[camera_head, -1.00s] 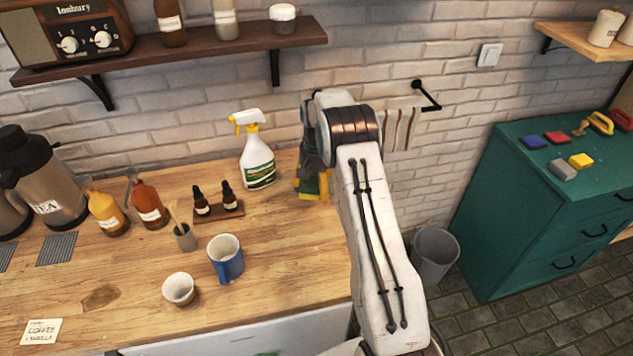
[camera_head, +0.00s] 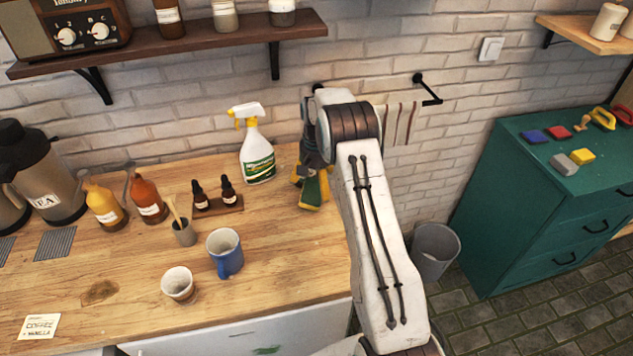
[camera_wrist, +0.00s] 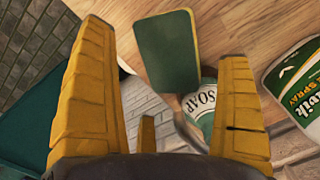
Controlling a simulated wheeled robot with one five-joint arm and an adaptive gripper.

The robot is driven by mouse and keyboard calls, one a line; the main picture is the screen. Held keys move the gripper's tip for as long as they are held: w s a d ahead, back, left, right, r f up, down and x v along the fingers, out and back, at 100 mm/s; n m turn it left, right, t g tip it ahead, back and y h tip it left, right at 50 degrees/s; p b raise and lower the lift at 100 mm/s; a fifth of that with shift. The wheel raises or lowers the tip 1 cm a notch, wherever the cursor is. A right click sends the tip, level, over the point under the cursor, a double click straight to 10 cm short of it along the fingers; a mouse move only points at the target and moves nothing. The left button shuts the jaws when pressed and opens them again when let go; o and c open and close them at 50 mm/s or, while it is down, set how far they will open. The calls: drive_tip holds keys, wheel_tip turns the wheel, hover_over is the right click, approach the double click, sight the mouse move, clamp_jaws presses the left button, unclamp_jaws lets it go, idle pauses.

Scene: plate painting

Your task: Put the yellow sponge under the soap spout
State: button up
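The sponge (camera_wrist: 167,50) shows its dark green face and a thin yellow edge in the wrist view, between the fingertips and beyond them. I see no finger clearly touching it. A bottle labelled SOAP (camera_wrist: 203,106) stands close beside it; its spout is not clear. My gripper (camera_wrist: 165,42) is open, one yellow finger at each side. In the head view my gripper (camera_head: 312,200) is low over the counter's back right part, right of the spray bottle (camera_head: 257,155). My arm hides the soap bottle there, and sponge and fingers are hard to separate.
The spray bottle is close at the right in the wrist view (camera_wrist: 298,88). A dropper-bottle tray (camera_head: 218,204), a blue mug (camera_head: 226,255) and a white cup (camera_head: 178,286) stand left of my gripper. The brick wall (camera_head: 350,60) is close behind.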

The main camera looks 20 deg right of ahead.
sight(316, 190)
drive_tip(key=shift+o, duration=0.3)
drive_tip(key=shift+r+p, duration=0.55)
drive_tip(key=shift+r, duration=0.1)
drive_tip(key=s+a+r+n+t+b, duration=0.1)
drive_tip(key=s+a+r+b, duration=0.15)
drive_tip(key=r, duration=0.75)
drive_tip(key=s+a+r+n+b, duration=0.1)
drive_tip(key=s+a+r+b, duration=0.15)
drive_tip(key=r, duration=0.65)
drive_tip(key=s+a+r+n+t, duration=0.1)
drive_tip(key=s+a+r, duration=0.1)
drive_tip(key=s, duration=0.3)
drive_tip(key=s+a+r+n, duration=0.1)
drive_tip(key=s+a+r, duration=0.1)
drive_tip(key=s, duration=0.4)
drive_tip(key=s+a+f+n+t, duration=0.1)
drive_tip(key=s+a+f, duration=0.1)
drive_tip(key=s, duration=0.7)
drive_tip(key=s+a+f+n+t, duration=0.1)
drive_tip(key=s+f, duration=0.3)
drive_tip(key=s, duration=0.6)
drive_tip(key=shift+a+f+n+t+b, duration=0.2)
drive_tip(key=shift+a+n+t+b, duration=0.1)
drive_tip(key=shift+a+n+b, duration=0.15)
